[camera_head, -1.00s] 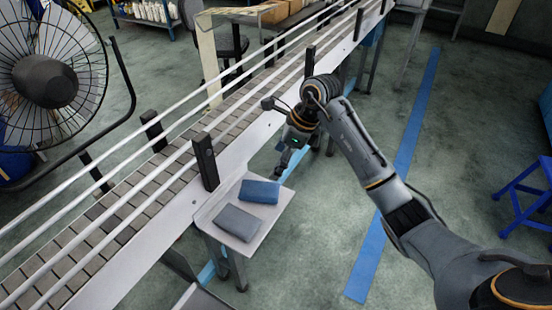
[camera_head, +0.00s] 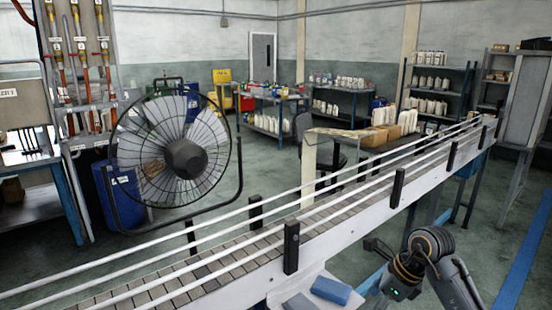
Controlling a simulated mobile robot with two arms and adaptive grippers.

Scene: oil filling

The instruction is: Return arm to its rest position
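My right arm comes in at the bottom right. Its dark grey, orange-banded wrist (camera_head: 408,272) is bent beside the near side of the conveyor. My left gripper is not in view.
The conveyor (camera_head: 230,262) with white rails and black posts (camera_head: 291,247) runs diagonally across. A grey cloth (camera_head: 299,301) lies on the side shelf (camera_head: 310,272). A large fan (camera_head: 185,158) stands behind. Floor with a blue stripe (camera_head: 524,250) is clear at right.

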